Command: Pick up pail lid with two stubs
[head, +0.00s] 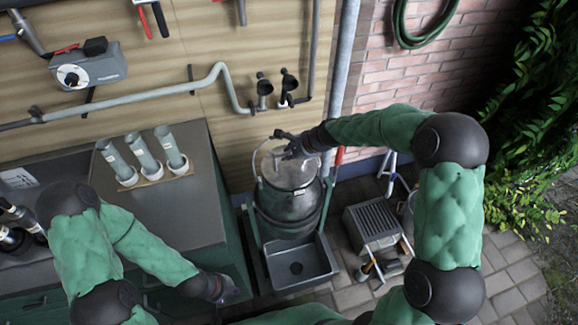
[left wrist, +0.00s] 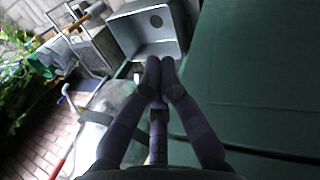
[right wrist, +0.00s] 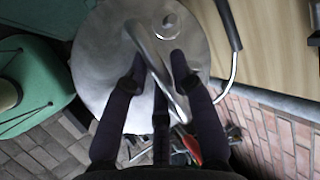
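The pail lid (head: 289,174) is a round, pale metal disc on top of the dark pail (head: 287,210). In the right wrist view the lid (right wrist: 98,75) fills the upper middle. One short stub (right wrist: 168,26) shows on it; I cannot make out a second. A curved grey bar (right wrist: 160,65) arches over the lid. My right gripper (head: 289,152) is over the lid; in its wrist view the fingers (right wrist: 157,62) are apart, with the bar between them. My left gripper (head: 228,291) is empty, its fingertips (left wrist: 160,68) together, low beside the green cabinet.
A grey sink-like basin (head: 297,265) is in front of the pail. A slatted grey box (head: 373,224) stands on the paving to the right. The pail's dark carrying grip (right wrist: 229,22) stands up beside the lid. A cabinet (head: 195,190) with several upright tubes is at left.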

